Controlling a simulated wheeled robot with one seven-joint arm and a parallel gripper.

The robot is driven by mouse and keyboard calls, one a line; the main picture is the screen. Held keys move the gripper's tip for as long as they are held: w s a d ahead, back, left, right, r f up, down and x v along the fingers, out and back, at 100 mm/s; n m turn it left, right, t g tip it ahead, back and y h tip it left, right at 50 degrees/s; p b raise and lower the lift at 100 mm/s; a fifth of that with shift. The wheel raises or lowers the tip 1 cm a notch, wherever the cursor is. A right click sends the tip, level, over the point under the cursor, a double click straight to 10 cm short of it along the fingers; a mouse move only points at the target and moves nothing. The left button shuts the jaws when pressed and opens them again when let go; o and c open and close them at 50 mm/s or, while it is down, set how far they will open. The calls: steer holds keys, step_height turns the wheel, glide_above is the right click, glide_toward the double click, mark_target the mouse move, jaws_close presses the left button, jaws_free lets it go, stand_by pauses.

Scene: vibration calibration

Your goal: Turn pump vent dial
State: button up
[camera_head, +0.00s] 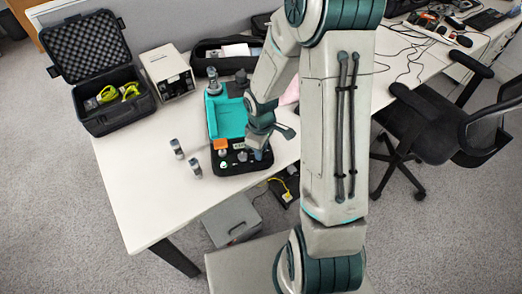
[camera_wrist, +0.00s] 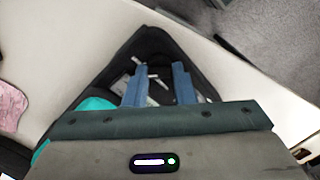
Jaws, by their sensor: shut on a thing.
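The pump unit is a black case (camera_head: 229,169) with a teal panel (camera_head: 228,118) on the white table. Several small dials and fittings sit at its near end, among them a white knob (camera_head: 222,153). My gripper (camera_head: 257,152) is down at the right side of this near end. In the wrist view, the two blue fingers of my gripper (camera_wrist: 160,75) reach over the black case (camera_wrist: 200,52), with a gap between them. They are shut on a small fitting, which I take to be the vent dial; the fingers mostly hide it. Its turn angle cannot be read.
Two small grey cylinders, one at the left (camera_head: 177,148) and one nearer (camera_head: 195,168), stand left of the case. An open black case (camera_head: 112,105) and a beige box (camera_head: 167,72) stand behind. The table's front left (camera_head: 145,200) is clear.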

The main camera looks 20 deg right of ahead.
steer(key=shift+m, duration=0.7)
steer(key=shift+b, duration=0.3)
steer(key=o, duration=0.9)
steer(key=shift+o, duration=0.2)
step_height(320, 180, up, 14)
steer(key=shift+p, duration=0.35)
steer(key=shift+f, duration=0.1)
